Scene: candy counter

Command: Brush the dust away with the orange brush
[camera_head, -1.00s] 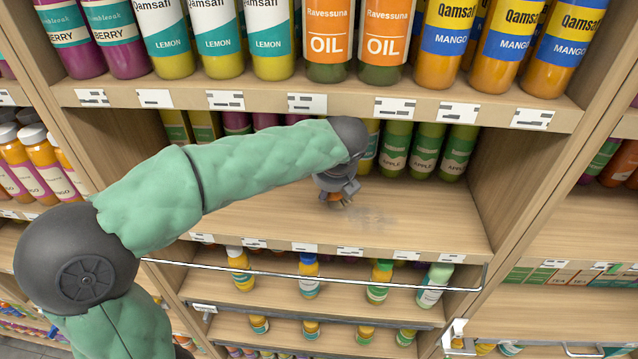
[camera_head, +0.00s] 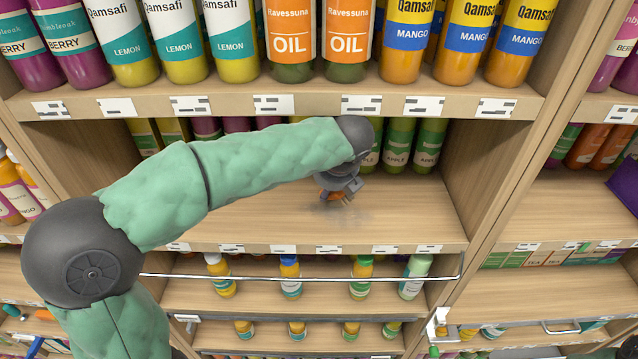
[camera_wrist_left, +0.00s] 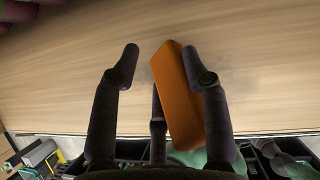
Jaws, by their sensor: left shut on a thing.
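My left gripper (camera_head: 347,192) reaches into the shelf bay from the left, low over the bare board. It is shut on the orange brush (camera_head: 332,195), which shows as a small orange patch beneath it. In the left wrist view the brush (camera_wrist_left: 178,95) is a tilted orange block against the right-hand finger, while the left-hand finger stands apart from it. The bristles are hard to make out. Faint grey dust (camera_head: 358,214) lies on the board just below and right of the gripper. Part of it may be hidden by the gripper.
Green apple bottles (camera_head: 428,146) stand at the back of the bay, right of my wrist. An upper shelf edge (camera_head: 225,107) with price labels runs above my forearm. A thin rail (camera_head: 400,277) and lower bottles (camera_head: 290,276) are below. The board (camera_head: 420,225) is clear to the right.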

